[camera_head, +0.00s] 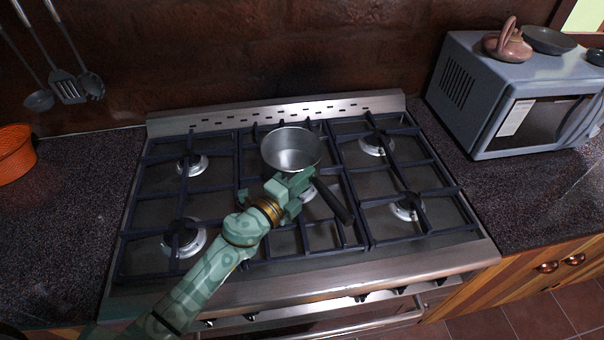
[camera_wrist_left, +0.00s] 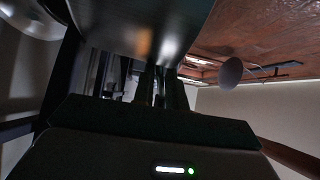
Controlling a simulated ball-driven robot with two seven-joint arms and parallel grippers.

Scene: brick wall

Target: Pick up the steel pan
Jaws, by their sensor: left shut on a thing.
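The steel pan (camera_head: 291,149) is over the middle of the stove in the head view. Its dark handle (camera_head: 333,202) points toward the front right. My left gripper (camera_head: 296,184) is shut on the pan at its front side, near where the handle starts. The gripper hides that part, so I cannot see the exact hold. In the left wrist view the pan's shiny metal side (camera_wrist_left: 145,28) fills the top, close to the fingers. I cannot tell if the pan rests on the grate or is just above it. My right gripper is not in view.
The stove's dark grates (camera_head: 415,165) surround the pan, with several burners. An orange bowl (camera_head: 14,153) is at the far left. Utensils (camera_head: 68,87) hang on the back wall.

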